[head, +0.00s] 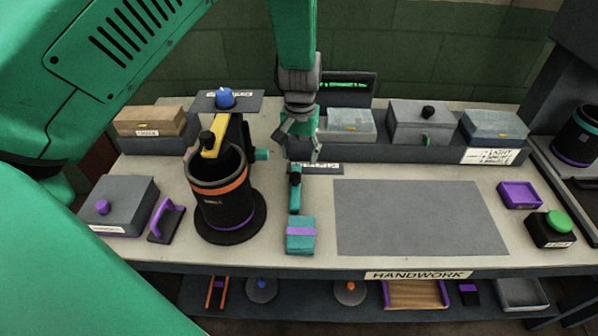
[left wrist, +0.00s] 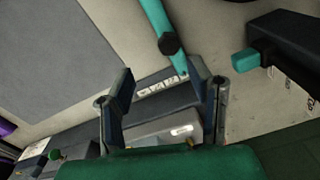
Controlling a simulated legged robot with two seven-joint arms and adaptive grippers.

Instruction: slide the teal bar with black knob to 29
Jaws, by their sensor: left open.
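The teal bar (head: 294,201) lies on the bench left of the grey mat, pointing away from me. Its black knob (head: 295,180) stands near its far end. The left wrist view shows the bar (left wrist: 157,18), the knob (left wrist: 170,44) and a white-marked strip (left wrist: 162,88) by the bar's end; its figures are too small to read. That strip also shows in the head view (head: 321,168). My left gripper (head: 300,149) is open and empty, above and beyond the knob. In the left wrist view its fingers (left wrist: 164,78) stand apart, not around the knob. My right gripper is out of view.
A teal block with a purple band (head: 300,231) sits in front of the bar. A black cup with an orange band (head: 222,194) stands to the left. Bins (head: 391,150) line the back. The grey mat (head: 415,218) is bare.

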